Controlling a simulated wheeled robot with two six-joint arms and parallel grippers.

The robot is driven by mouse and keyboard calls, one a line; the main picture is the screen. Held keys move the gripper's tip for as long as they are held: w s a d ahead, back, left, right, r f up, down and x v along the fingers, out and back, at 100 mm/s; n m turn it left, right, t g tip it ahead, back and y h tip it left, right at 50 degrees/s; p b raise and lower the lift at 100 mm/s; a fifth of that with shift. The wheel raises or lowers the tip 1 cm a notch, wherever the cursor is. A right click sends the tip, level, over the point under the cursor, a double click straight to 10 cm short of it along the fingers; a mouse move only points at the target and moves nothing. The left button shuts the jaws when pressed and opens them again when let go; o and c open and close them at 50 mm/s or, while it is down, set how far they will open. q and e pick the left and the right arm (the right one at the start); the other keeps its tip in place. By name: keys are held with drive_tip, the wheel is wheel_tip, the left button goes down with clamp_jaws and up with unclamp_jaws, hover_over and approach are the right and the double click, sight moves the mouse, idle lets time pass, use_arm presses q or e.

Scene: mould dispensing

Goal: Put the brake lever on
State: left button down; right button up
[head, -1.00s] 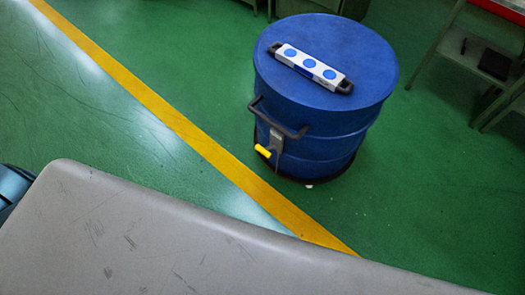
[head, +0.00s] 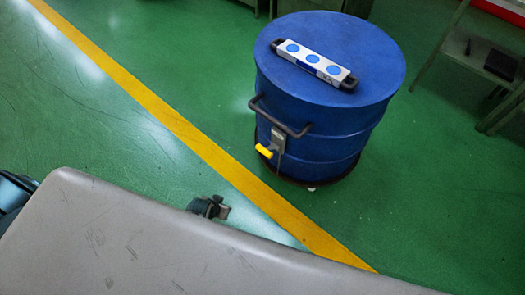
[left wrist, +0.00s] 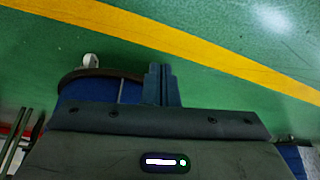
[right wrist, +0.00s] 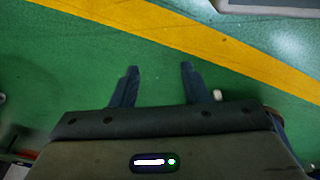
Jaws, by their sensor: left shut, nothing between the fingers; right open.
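The brake lever with a yellow tip (head: 264,151) sits on a grey bracket low on the near side of the blue drum (head: 330,115), under a dark handle (head: 281,118). My left gripper (head: 224,212) shows past the edge of my grey body, below and left of the lever and apart from it. In the left wrist view its fingers (left wrist: 160,72) are together and empty, with part of the drum (left wrist: 100,90) behind. My right gripper (right wrist: 158,68) is spread open and empty over the floor in its wrist view; the head view does not show it. The lever is not visible in either wrist view.
A white and blue bar handle (head: 314,63) lies across the drum's lid. A yellow floor line (head: 185,130) runs diagonally between my body and the drum. A metal stand (head: 455,50) is at the upper right. The green floor left of the drum is clear.

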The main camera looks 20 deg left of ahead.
sight(263, 151)
use_arm(q)
drive_tip(key=w+d+r+m+t+h+b, duration=0.1)
drive_tip(key=w+d+r+t+b, duration=0.1)
drive_tip(key=w+r, duration=0.6)
drive_tip(key=w+d+r+m+t+h+b, duration=0.2)
drive_tip(key=w+r, duration=0.7)
drive_tip(key=r, duration=0.5)
drive_tip(key=d+t+b, duration=0.1)
drive_tip(key=d+b, duration=0.1)
drive_tip(key=shift+d+r+h+b, duration=0.3)
drive_tip(key=shift+r+b, duration=0.05)
drive_tip(key=shift+b, duration=0.05)
use_arm(e)
drive_tip(key=w+a+r+t, duration=0.1)
drive_tip(key=a+r+t, duration=0.1)
drive_tip(key=r, duration=2)
drive_tip(key=shift+a+r, duration=0.25)
drive_tip(key=shift+a, duration=0.35)
drive_tip(key=shift+w, duration=0.1)
